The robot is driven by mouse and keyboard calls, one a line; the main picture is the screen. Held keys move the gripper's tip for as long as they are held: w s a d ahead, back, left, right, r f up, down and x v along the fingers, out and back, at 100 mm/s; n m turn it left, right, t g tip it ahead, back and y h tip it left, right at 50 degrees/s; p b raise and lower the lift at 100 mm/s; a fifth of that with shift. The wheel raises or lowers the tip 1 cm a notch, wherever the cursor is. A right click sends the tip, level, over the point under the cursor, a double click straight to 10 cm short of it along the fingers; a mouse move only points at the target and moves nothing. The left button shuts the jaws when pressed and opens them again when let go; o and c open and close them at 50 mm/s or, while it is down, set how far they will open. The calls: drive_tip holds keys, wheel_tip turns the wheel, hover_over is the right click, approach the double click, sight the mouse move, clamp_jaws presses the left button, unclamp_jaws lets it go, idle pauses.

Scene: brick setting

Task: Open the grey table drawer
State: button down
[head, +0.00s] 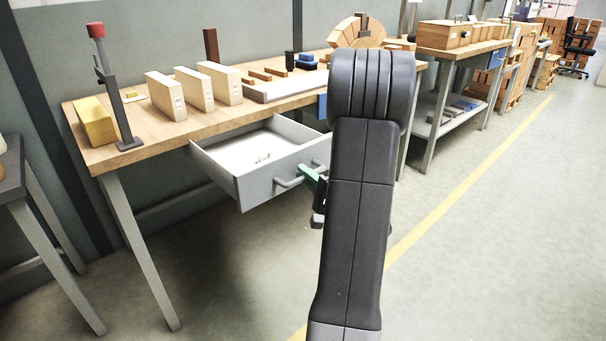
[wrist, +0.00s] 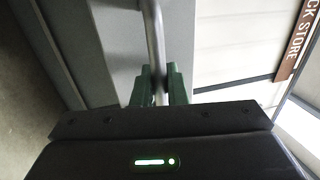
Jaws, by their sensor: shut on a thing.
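The grey table drawer (head: 262,187) hangs under the wooden workbench (head: 140,143) and stands pulled out, its inside showing from above in the head view. A few small pale items lie on its floor. Its bar handle (head: 288,183) is on the front face. My gripper (head: 308,172) has green fingers and is at the right part of the handle, partly hidden by my arm. In the wrist view the green fingers of my gripper (wrist: 162,85) are shut on either side of the handle bar (wrist: 154,45).
On the bench stand a clamp-like tool with a red top (head: 96,30), a yellow block (head: 95,122), several pale upright blocks (head: 194,92) and a tray (head: 285,88). A brick arch (head: 357,32) stands further right. The floor (head: 235,270) before the drawer is clear.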

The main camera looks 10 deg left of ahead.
drive_tip(key=c, duration=1.5)
unclamp_jaws()
drive_tip(key=shift+c, duration=0.2)
drive_tip(key=shift+d, duration=0.1)
drive_tip(key=p+v, duration=0.1)
drive_tip(key=v, duration=1.2)
drive_tip(key=shift+s+d+p, duration=0.2)
drive_tip(key=shift+s+p, duration=0.1)
drive_tip(key=shift+p, duration=0.05)
drive_tip(key=shift+f, duration=0.1)
drive_tip(key=shift+b+x, duration=0.85)
drive_tip(key=shift+x, duration=6.1)
drive_tip(key=shift+d, duration=0.1)
